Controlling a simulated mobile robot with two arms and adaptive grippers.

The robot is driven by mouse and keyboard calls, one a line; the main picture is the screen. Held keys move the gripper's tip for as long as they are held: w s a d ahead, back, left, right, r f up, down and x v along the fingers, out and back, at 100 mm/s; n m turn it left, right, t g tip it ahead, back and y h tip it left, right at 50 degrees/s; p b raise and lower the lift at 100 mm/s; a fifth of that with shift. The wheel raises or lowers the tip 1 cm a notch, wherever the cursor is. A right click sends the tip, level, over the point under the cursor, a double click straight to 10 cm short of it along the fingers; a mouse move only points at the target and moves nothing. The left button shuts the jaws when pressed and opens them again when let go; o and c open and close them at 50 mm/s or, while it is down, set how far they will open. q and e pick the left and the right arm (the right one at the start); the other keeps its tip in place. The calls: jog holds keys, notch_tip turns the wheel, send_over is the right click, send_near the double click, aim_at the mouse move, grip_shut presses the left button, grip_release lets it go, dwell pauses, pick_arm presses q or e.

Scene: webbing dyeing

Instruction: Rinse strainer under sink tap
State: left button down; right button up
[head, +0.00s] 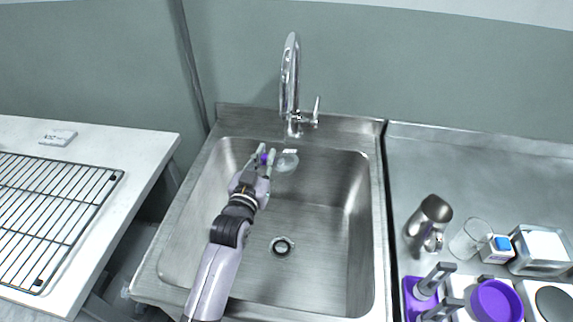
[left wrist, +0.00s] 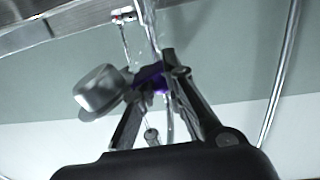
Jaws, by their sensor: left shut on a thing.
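The strainer (head: 287,161) shows in the head view as a small, pale, round bowl over the back of the sink. My left gripper (head: 265,158) is shut on its purple handle, which also shows between the fingers in the left wrist view (left wrist: 150,76). The strainer bowl lies just right of the fingertips. The chrome sink tap (head: 290,75) rises behind the basin, and the bowl is below its spout in the picture. I cannot tell if water is running. The steel sink (head: 322,205) is empty around my arm. My right gripper is out of view.
A white table (head: 150,142) with a wire rack (head: 50,205) stands on the left. On the right, a steel counter (head: 480,170) holds a metal jug (head: 430,215), a glass beaker (head: 468,240) and a purple bowl (head: 497,300). The sink's right half is clear.

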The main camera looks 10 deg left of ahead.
pick_arm(q)
jog(key=s+p, duration=0.3)
jog(key=s, duration=0.5)
jog(key=shift+d+p, duration=0.35)
jog(key=shift+d, duration=0.1)
dwell(0.5)
dwell(0.7)
jog(key=s+r+p, duration=0.4)
jog(key=s+p, duration=0.1)
jog(key=shift+d+p, duration=0.25)
jog(key=shift+p, duration=0.15)
dwell(0.3)
